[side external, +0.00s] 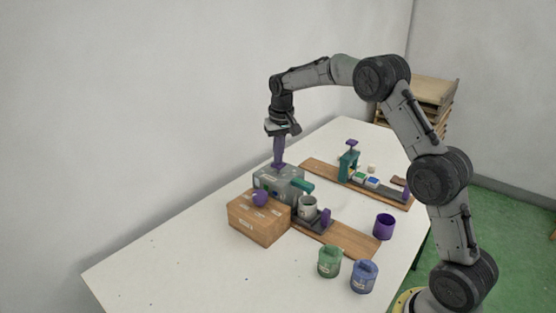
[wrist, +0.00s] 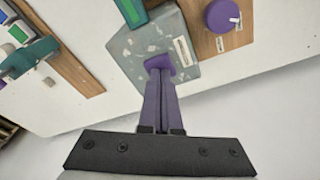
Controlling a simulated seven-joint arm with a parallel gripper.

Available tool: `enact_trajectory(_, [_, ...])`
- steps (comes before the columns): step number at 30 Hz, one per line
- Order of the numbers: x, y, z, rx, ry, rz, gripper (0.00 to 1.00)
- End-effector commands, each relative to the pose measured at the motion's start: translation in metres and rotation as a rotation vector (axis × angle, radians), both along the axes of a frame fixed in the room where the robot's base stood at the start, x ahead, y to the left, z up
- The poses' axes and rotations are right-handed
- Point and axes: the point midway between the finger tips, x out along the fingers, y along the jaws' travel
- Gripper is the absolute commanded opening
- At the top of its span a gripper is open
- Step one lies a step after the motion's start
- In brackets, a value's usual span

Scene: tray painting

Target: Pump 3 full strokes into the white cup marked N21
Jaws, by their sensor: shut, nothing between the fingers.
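The grey speckled pump box (side external: 270,182) stands mid-table; it also fills the top middle of the wrist view (wrist: 145,50). Its teal spout (side external: 303,186) reaches out above a white cup (side external: 307,207), which stands upright on a dark base. The cup carries a label too small to read. My gripper (side external: 278,163) points down over the back of the pump box. In the wrist view its fingers (wrist: 160,66) are shut with nothing between them. Their tips meet a small purple pump head (wrist: 175,58) on the box; whether they press it I cannot tell.
A brown box (side external: 258,222) with a purple knob (side external: 261,198) stands in front of the pump. Green (side external: 329,262), blue (side external: 364,277) and purple (side external: 384,227) cups stand nearer the right edge. Behind, a wooden board (side external: 322,174) holds a teal stand (side external: 347,166) and paint blocks. The table's left front is clear.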

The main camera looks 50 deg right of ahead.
Motion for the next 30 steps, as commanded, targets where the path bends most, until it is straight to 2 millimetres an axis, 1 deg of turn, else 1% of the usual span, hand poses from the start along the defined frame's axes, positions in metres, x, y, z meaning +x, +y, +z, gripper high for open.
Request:
enact_trajectory(15, [0.0, 0.0, 0.023, -0.001, -0.001, 0.0, 0.0])
enact_trajectory(30, [0.0, 0.0, 0.025, -0.001, -0.001, 0.0, 0.0])
